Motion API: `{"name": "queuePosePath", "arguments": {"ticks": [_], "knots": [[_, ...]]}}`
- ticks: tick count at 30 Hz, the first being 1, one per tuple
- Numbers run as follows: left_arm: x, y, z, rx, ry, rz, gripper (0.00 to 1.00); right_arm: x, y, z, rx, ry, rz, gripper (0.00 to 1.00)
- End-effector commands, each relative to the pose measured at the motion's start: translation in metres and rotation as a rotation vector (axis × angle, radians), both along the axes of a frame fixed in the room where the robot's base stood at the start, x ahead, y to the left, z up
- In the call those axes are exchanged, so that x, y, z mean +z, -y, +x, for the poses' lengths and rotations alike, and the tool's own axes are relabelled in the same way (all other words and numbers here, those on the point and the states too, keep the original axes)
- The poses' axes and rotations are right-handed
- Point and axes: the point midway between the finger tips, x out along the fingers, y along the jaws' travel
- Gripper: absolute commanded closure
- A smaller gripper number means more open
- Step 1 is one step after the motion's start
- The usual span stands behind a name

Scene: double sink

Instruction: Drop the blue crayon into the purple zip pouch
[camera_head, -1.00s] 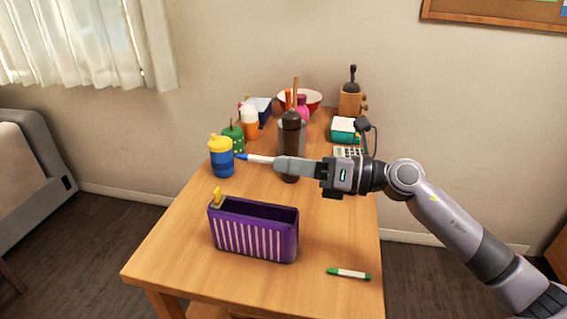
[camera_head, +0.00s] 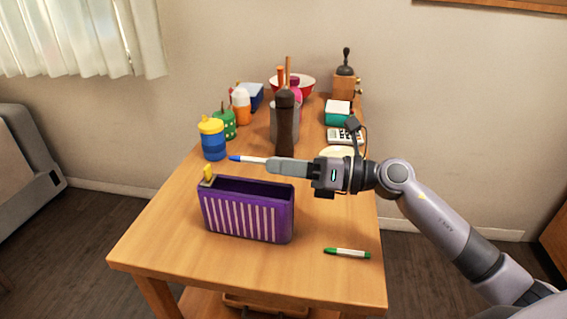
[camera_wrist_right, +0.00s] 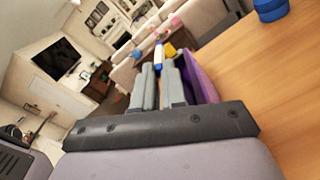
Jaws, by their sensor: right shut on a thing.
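The blue crayon (camera_head: 246,159) has a white barrel and a blue tip. My right gripper (camera_head: 269,165) is shut on its rear end, and the crayon sticks out to the left, roughly level. In the right wrist view the crayon (camera_wrist_right: 158,56) shows beyond the closed fingers (camera_wrist_right: 158,72). The purple zip pouch (camera_head: 246,219) stands upright on the table with white stripes, an open top and a yellow pull at its left end. In the head view the crayon appears just above the pouch's far rim, apart from it. My left gripper is out of view.
A green-and-white crayon (camera_head: 347,253) lies on the wooden table (camera_head: 160,240), right of the pouch. A blue cup with a yellow lid (camera_head: 212,140) stands left of the crayon tip. A dark brown bottle (camera_head: 285,125) is behind my gripper. Several other items crowd the table's back.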

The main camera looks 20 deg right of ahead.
Motion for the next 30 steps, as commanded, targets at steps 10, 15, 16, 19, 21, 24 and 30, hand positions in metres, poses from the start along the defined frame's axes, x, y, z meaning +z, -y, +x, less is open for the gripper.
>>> {"name": "queuePosePath", "arguments": {"ticks": [10, 15, 16, 19, 21, 24, 30], "knots": [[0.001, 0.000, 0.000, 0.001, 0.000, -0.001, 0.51, 0.001, 0.000, 0.000, 0.000, 0.000, 0.000, 0.59], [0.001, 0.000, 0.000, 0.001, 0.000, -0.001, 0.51, 0.001, 0.000, 0.000, 0.000, 0.000, 0.000, 0.59], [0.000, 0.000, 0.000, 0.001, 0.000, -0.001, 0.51, 0.000, 0.001, 0.000, 0.000, 0.000, 0.000, 0.59], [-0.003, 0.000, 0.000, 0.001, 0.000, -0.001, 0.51, -0.001, 0.006, -0.004, -0.001, -0.001, -0.002, 0.59], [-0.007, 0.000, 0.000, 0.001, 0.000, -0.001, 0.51, -0.003, 0.014, -0.010, -0.002, -0.002, -0.003, 0.59], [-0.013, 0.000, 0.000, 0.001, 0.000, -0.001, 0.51, -0.004, 0.027, -0.019, -0.002, -0.002, -0.003, 0.59], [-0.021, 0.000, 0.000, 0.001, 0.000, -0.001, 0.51, -0.003, 0.048, -0.035, -0.001, -0.003, -0.001, 0.59]]}}
